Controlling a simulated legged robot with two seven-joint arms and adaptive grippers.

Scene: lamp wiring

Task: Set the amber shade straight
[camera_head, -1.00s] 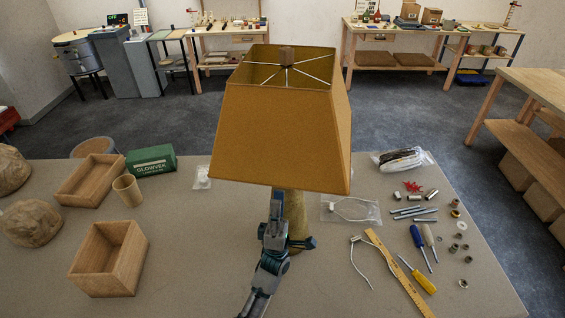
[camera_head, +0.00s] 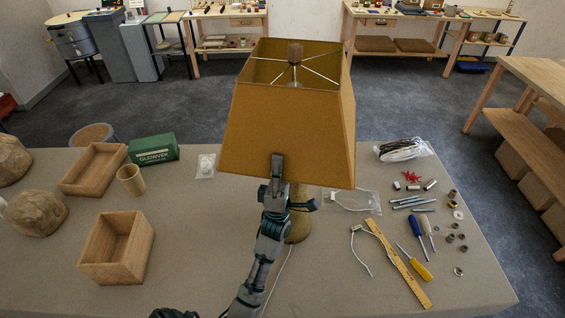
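The amber shade (camera_head: 300,135) sits on top of a lamp with a wooden base (camera_head: 299,228), at the middle of the bench. It is a four-sided tapering shade with an open top, wire spokes and a brown finial (camera_head: 295,52). Its lower front edge slopes down to the right in the picture. My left gripper (camera_head: 277,165) is at that lower edge, with a finger standing in front of the shade's front panel. Whether another finger is behind the panel is hidden, and I cannot tell if it touches. My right gripper is not in view.
Wooden boxes (camera_head: 117,262), a cup (camera_head: 131,181) and a green carton (camera_head: 153,149) stand to the left. A ruler (camera_head: 398,264), screwdrivers (camera_head: 411,262), small metal parts and bagged items lie to the right. A thin cord runs from the lamp towards the front.

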